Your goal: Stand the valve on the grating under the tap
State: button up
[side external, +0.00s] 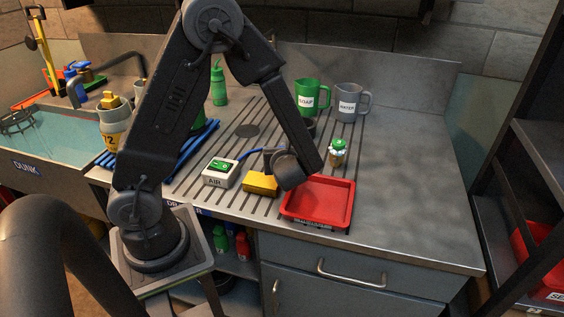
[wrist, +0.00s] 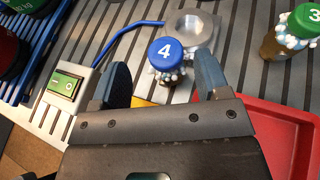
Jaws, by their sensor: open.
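In the wrist view a valve with a blue cap marked 4 (wrist: 167,52) stands between my fingers, with white foam around its neck. A second valve with a green cap marked 3 (wrist: 303,20) is at the upper right, also foamy; it shows in the side view (side external: 338,150) right of my arm. My gripper (wrist: 163,82) is open around the blue-capped valve; I cannot tell whether either finger touches it. My gripper's end (side external: 285,165) hides that valve in the side view.
A red tray (side external: 318,200), a yellow block (side external: 261,184) and the AIR box (side external: 221,172) with its blue hose lie close by.

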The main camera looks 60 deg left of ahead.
jog(key=shift+w+f+x, duration=0.1)
jog(key=shift+x, duration=1.4)
jog(key=shift+w+f+x, duration=0.1)
jog(key=shift+x, duration=1.4)
jog(key=shift+d, duration=0.2)
jog(key=shift+c, duration=0.2)
jog(key=c, duration=1.2)
jog(key=shift+w+r, duration=0.1)
jog(key=shift+c, duration=0.2)
